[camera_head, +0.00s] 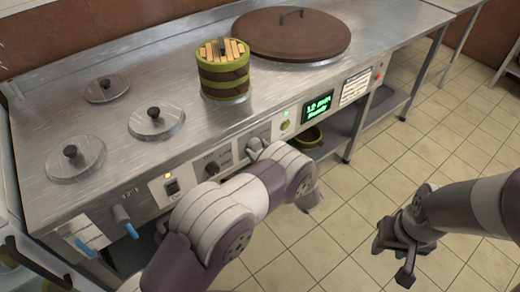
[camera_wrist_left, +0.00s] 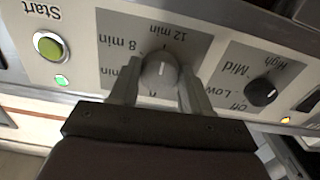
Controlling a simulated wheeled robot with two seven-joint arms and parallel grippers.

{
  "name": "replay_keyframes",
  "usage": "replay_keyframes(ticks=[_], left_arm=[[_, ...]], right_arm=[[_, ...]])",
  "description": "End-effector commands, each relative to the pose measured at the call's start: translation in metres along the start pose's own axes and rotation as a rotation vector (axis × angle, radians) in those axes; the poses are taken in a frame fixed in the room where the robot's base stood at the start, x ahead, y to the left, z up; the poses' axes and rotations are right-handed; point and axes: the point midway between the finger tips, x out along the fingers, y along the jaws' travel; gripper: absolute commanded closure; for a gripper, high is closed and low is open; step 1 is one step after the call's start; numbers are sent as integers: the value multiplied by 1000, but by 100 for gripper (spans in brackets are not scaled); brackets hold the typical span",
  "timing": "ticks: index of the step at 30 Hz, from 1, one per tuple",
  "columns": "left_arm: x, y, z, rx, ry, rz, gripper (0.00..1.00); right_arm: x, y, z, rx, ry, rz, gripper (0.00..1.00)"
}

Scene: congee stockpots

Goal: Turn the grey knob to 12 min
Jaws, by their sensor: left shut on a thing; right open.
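The grey knob (camera_wrist_left: 158,74) sits on the front panel, shown upside down in the left wrist view. Its labels include 8 min and 12 min, and a light mark shows on its face. My left gripper (camera_wrist_left: 160,92) has one finger on each side of the knob and is shut on it. In the head view my left gripper (camera_head: 256,148) is at the panel, with the knob mostly hidden behind it. The green display (camera_head: 318,106) appears to read "12 min Ready". My right gripper (camera_head: 402,246) is open and empty over the floor.
A black Low/Mid/High knob (camera_wrist_left: 262,92) is beside the grey knob. The green Start button (camera_wrist_left: 48,46) has a lit green lamp below it in the wrist view. A green-banded steamer (camera_head: 224,76) and a large brown lid (camera_head: 292,38) are on the counter.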

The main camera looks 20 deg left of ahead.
Motion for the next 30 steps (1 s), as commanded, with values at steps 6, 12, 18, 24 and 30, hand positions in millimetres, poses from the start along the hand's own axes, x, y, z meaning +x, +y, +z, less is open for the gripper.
replay_keyframes(ticks=[6, 12, 18, 24, 30], left_arm=[[0, -1, 1, 47, -2, 0, 83], [0, -1, 2, 57, -2, 0, 83], [0, -1, 1, 56, -2, 0, 83], [0, -1, 1, 55, -2, 0, 29], [0, 0, 0, 53, -1, 0, 29]], right_arm=[[-2, 0, 0, 0, 0, 0, 57], [-2, 0, 0, 0, 0, 0, 57], [-2, 0, 0, 0, 0, 0, 57], [-2, 0, 0, 0, 0, 0, 57], [-2, 0, 0, 0, 0, 0, 57]])
